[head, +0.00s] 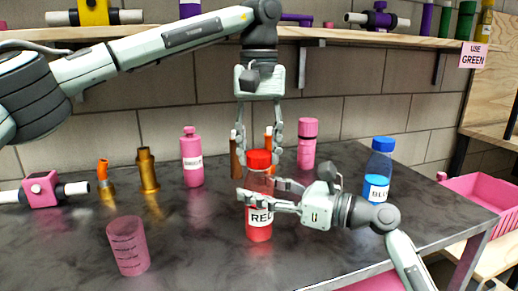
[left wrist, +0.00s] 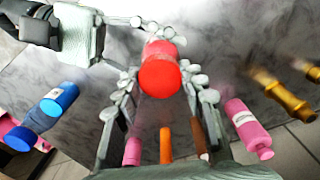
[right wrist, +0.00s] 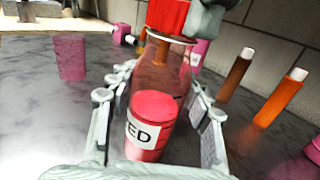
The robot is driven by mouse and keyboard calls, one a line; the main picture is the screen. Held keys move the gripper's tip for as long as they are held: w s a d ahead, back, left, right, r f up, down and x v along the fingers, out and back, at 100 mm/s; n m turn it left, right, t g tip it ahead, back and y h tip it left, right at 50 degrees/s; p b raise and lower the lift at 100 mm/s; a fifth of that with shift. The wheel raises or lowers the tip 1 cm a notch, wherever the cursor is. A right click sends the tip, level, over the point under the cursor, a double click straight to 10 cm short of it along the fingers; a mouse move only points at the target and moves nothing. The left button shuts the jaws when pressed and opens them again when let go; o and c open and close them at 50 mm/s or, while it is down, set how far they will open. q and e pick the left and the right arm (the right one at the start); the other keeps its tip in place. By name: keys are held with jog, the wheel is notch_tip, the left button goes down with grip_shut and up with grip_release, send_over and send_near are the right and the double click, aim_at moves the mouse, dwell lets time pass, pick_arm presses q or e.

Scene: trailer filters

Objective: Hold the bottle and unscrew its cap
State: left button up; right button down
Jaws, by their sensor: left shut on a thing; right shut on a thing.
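The bottle (head: 259,228) is clear pinkish with red contents and a white label reading "RED". It stands upright on the dark table, and it also shows in the right wrist view (right wrist: 152,120). My right gripper (head: 262,197) comes in from the right and is shut on the bottle's body. The red cap (head: 258,160) is at the top of the bottle; it also shows in the left wrist view (left wrist: 160,78). My left gripper (head: 257,158) points down from above and is shut on the cap. I cannot tell how loose the cap is on the neck.
A blue-capped bottle (head: 379,168) stands to the right. A pink bottle (head: 192,160), brass parts (head: 147,172) and a pink valve (head: 42,190) stand to the left. A pink ribbed cup (head: 128,247) is front left. A pink bin (head: 485,200) is beyond the right edge.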

pick_arm(q)
jog(key=n, duration=0.7)
jog(key=shift+n, duration=0.4)
jog(key=n, duration=1.4)
jog(key=shift+n, duration=0.4)
jog(key=n, duration=0.4)
jog(key=shift+n, duration=0.4)
jog(key=n, duration=1)
jog(key=shift+r, duration=0.1)
jog(key=n, duration=0.4)
jog(key=shift+n, duration=0.3)
jog(key=n, duration=0.6)
